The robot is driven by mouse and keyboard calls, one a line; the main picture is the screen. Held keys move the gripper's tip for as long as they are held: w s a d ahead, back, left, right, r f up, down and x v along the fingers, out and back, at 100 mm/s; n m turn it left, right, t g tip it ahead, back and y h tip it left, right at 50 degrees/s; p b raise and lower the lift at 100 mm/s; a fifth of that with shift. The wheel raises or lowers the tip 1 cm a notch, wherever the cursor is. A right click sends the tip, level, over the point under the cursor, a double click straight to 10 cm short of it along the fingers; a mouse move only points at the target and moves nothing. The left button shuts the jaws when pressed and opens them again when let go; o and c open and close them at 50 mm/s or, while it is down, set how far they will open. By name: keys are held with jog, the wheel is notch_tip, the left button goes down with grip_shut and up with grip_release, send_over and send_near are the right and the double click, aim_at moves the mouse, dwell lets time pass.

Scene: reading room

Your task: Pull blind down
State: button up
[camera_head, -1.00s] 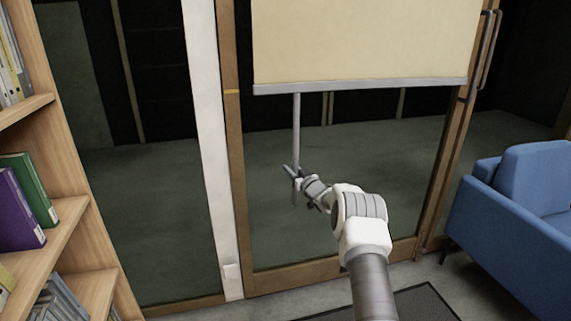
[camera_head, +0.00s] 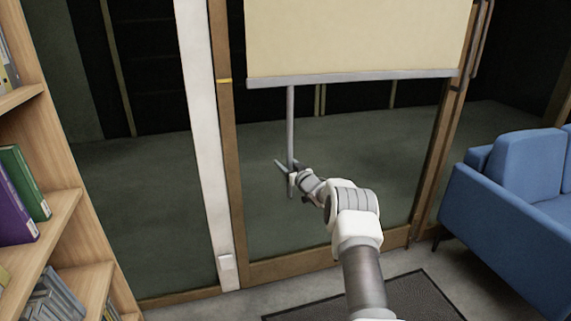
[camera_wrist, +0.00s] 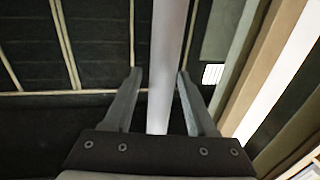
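The cream blind (camera_head: 355,38) hangs partly lowered over the upper part of the glass door, with a grey bar (camera_head: 350,77) along its lower edge. A grey pull rod (camera_head: 290,125) hangs from the bar's left part. My gripper (camera_head: 286,166) is at the rod's lower part, and the rod's end shows just below it. In the wrist view the rod (camera_wrist: 166,60) runs between the two spread fingers of my gripper (camera_wrist: 158,75), closer to the right finger. A gap shows on the left side. Contact with the right finger cannot be told.
A wooden bookcase (camera_head: 60,215) with books stands at the left. A blue sofa (camera_head: 500,215) stands at the right. The wooden door frame (camera_head: 228,150) surrounds the glass, and a dark mat (camera_head: 420,300) lies on the floor in front.

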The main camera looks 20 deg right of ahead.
jog(key=shift+s+d+r+p, duration=0.15)
jog(key=shift+s+p, duration=0.25)
jog(key=shift+s, duration=0.3)
jog(key=s+d+p, duration=0.3)
jog(key=s+p, duration=0.1)
jog(key=s, duration=1.1)
jog(key=shift+s+p, duration=0.35)
